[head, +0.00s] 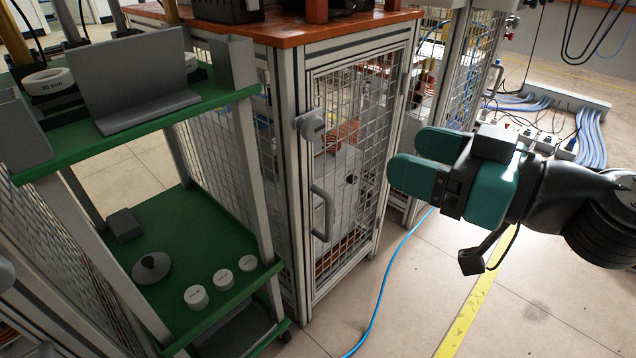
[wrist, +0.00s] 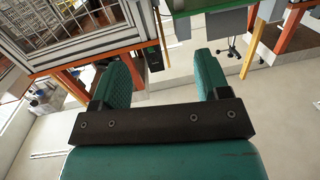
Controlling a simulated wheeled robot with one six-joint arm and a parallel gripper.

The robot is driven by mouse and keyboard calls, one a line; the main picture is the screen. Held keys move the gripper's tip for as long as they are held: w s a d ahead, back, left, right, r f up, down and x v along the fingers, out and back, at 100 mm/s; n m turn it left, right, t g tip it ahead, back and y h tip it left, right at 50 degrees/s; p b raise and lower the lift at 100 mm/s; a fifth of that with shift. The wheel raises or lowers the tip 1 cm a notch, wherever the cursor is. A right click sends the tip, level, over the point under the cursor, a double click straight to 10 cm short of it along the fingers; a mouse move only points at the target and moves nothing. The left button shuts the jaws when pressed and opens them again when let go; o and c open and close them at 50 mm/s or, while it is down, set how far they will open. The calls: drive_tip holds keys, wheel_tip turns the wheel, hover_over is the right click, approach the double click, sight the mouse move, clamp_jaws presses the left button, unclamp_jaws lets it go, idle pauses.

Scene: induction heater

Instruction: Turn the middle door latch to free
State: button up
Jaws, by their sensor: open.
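The middle cabinet's mesh door (head: 352,180) stands in the centre of the head view and looks closed. Its latch (head: 311,124) is a rounded grey knob on the left upright of the door frame. Whether it is turned to locked or free I cannot tell. A grey bow handle (head: 322,212) sits below it on the door. My gripper (head: 402,153), with teal fingers, is open and empty, to the right of the latch and apart from it. The wrist view shows the spread fingers (wrist: 164,68) with nothing between them; the latch cannot be made out there.
A green-shelved trolley (head: 155,255) with grey discs and blocks stands left of the door. An orange worktop (head: 275,28) tops the cabinet. A blue cable (head: 385,285) crosses the floor. Power strips and cables (head: 560,130) lie at the right. Floor before the door is otherwise clear.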

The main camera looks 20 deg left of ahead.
wheel_tip(320, 180, down, 4)
drive_tip(key=w+t+b, duration=0.2)
drive_tip(key=p, duration=0.8)
approach(316, 130)
drive_tip(key=shift+m, duration=0.4)
drive_tip(key=p+x, duration=0.3)
drive_tip(key=x, duration=0.5)
drive_tip(key=shift+a+r, duration=0.1)
drive_tip(key=shift+a, duration=0.15)
drive_tip(key=shift+w+a, duration=0.35)
drive_tip(key=shift+a, duration=0.25)
drive_tip(key=c, duration=0.9)
